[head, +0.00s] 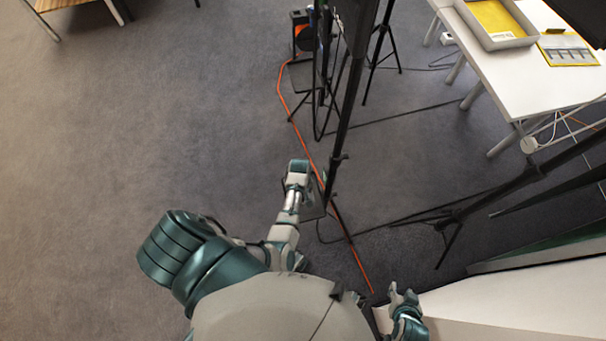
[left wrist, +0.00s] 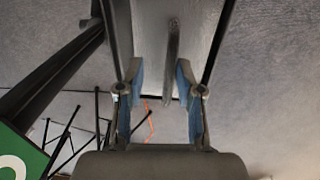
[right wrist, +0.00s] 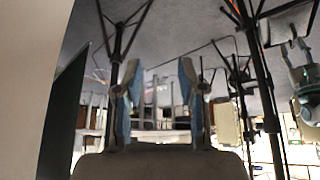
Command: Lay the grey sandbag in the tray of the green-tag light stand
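My left gripper (left wrist: 160,82) is open in the left wrist view, its blue-padded fingers apart. A pale grey flat thing (left wrist: 200,28) lies beyond the fingers, with a darker grey strip (left wrist: 172,45) running down it between them. I cannot tell whether this is the sandbag or a stand's tray. A green tag with a white ring (left wrist: 16,158) shows at the lower left, beside a dark post (left wrist: 50,72). In the head view the left fingers are hidden behind my arm. My right gripper (head: 402,293) is open and empty, beside the white surface at lower right.
A dark stand pole (head: 345,120) rises close to my left arm. An orange cable (head: 352,248) crosses the carpet beneath it. More stand legs (head: 450,240) spread at right. A white table (head: 520,80) holds a grey tray (head: 492,42).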

